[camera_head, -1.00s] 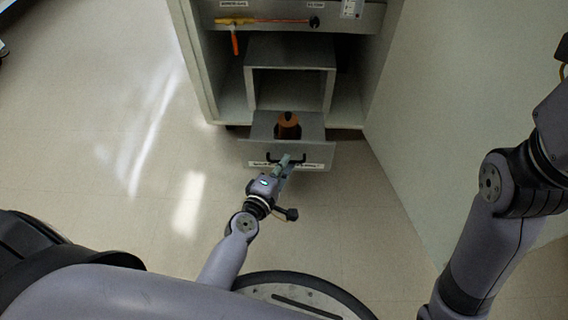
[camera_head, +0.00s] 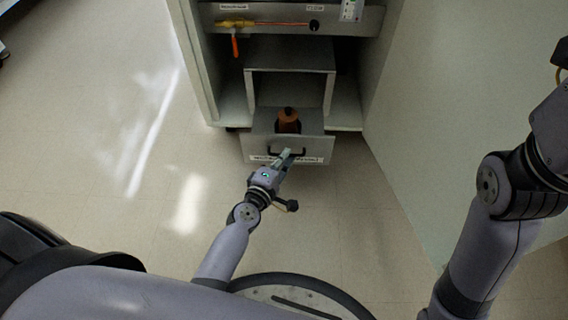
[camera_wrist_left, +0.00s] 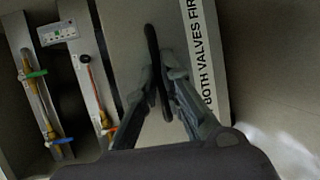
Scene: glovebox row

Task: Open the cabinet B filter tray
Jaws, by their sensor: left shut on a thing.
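The filter tray is a grey drawer (camera_head: 256,150) low in the cabinet, standing partly out, with an orange-brown, dark-topped bottle-like item (camera_head: 288,121) inside. Its front has a black bar handle (camera_head: 299,152), also seen in the left wrist view (camera_wrist_left: 152,50), and a white label strip (camera_wrist_left: 203,60) reading "BOTH VALVES FIR…", cut off there. My left gripper (camera_head: 288,155) is shut on the handle; its fingers (camera_wrist_left: 160,82) sit on either side of the bar. My right arm is at the right of the head view, with its gripper out of frame.
The grey cabinet (camera_head: 207,90) has an open box-like compartment (camera_head: 290,52) above the drawer. On its upper panel are a brass valve with an orange-red handle (camera_head: 235,46) and a small white display unit (camera_head: 351,10). A pale wall or panel stands at right; floor at left is clear.

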